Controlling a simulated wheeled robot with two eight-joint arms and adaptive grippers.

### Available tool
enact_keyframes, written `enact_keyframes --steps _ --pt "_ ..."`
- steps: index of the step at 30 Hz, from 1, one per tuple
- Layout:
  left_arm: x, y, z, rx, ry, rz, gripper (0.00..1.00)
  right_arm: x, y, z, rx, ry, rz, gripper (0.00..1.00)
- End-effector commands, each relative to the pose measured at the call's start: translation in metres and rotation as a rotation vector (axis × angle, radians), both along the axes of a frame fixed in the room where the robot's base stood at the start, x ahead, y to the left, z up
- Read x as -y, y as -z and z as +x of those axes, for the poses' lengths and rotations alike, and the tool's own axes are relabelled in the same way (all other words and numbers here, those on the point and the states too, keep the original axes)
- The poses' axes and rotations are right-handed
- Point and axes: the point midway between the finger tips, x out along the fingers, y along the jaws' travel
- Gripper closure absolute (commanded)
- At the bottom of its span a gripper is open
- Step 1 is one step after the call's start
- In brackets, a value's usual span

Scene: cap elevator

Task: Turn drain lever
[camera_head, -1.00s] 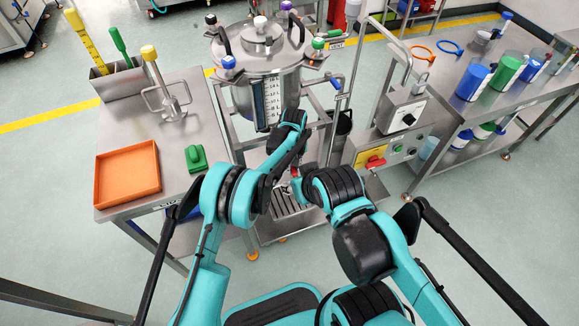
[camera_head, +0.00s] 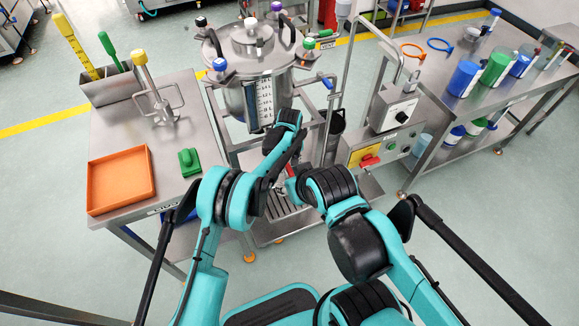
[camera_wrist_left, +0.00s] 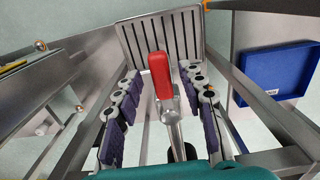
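The drain lever has a red grip (camera_wrist_left: 160,75) on a metal shank and stands near the middle of the left wrist view. My left gripper (camera_wrist_left: 162,82) is open, with one purple-padded finger on each side of the lever. Gaps show between the pads and the red grip, so it holds nothing. In the head view, the steel vessel (camera_head: 235,98) stands behind my arms. My left gripper and the lever are mostly hidden there by my arm links. My right gripper is hidden, too, and its state does not show.
A slotted drain grate (camera_wrist_left: 165,38) lies beyond the lever, with frame bars on both sides. A blue bin (camera_wrist_left: 278,75) is at the right. In the head view, a control box (camera_head: 395,108) stands right of the vessel, and a table with an orange tray (camera_head: 121,180) stands left.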

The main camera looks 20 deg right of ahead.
Motion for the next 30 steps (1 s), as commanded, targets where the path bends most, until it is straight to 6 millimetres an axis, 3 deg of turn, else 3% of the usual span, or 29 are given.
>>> enact_keyframes --steps 10,22,30 --pt "0.000 -0.012 0.000 0.000 0.001 0.000 0.60 0.000 0.000 0.000 0.000 0.000 0.000 0.60" --pt "0.000 -0.094 0.000 0.000 0.001 0.000 0.60 0.000 0.000 0.000 0.000 0.000 0.000 0.60" --pt "0.000 -0.119 0.000 0.000 0.001 0.000 0.60 0.000 0.000 0.000 0.000 0.000 0.000 0.60"
